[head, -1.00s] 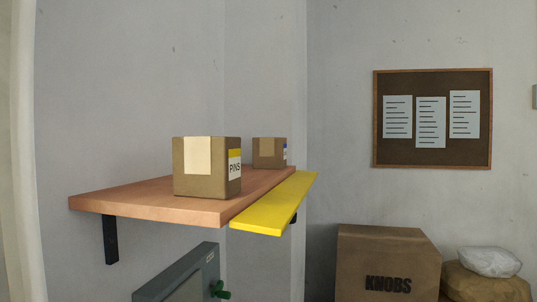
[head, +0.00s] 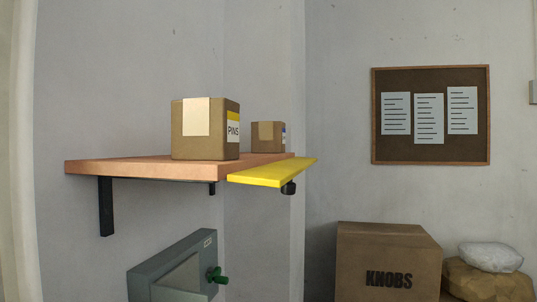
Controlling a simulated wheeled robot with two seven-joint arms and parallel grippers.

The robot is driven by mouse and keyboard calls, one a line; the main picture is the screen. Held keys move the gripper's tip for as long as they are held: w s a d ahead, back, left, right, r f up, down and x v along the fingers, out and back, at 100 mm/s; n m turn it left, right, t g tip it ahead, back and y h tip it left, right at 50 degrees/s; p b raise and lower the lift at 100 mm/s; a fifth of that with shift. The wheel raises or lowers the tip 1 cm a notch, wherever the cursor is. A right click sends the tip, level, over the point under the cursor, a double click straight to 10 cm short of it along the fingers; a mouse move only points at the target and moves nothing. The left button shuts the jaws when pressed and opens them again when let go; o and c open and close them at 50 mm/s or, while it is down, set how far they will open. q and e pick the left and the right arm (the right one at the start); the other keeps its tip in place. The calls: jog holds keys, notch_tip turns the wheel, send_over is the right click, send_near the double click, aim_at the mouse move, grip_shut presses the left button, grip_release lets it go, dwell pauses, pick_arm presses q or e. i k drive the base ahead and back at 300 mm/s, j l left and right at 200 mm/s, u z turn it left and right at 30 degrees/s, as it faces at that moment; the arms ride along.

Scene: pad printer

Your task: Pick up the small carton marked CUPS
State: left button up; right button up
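No carton with a readable CUPS mark is in view. On the wooden shelf (head: 140,171) in the head view stands a small brown carton marked PINS (head: 190,143), with a yellow band on its label. Behind it, near the shelf's far end, stands a smaller-looking brown carton (head: 266,137) with a blue band on its label. The label's word is too narrow to read from here. Both cartons are upright and apart in the picture. Neither of my grippers is in view.
A yellow strip (head: 270,174) runs along the shelf's right edge. Below the shelf is a grey box with a green knob (head: 185,270). A large carton marked KNOBS (head: 385,265) stands at lower right, beside a brown bundle (head: 485,283) with a white bag (head: 490,257). A notice board (head: 430,153) hangs behind.

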aim_at(267, 136)
jog(key=i+l+u, duration=0.1)
jog(key=l, duration=0.3)
jog(key=i+l+u, duration=0.1)
jog(key=l, duration=0.3)
jog(key=i+l+u, duration=0.15)
jog(key=l, duration=0.3)
jog(key=i, duration=0.1)
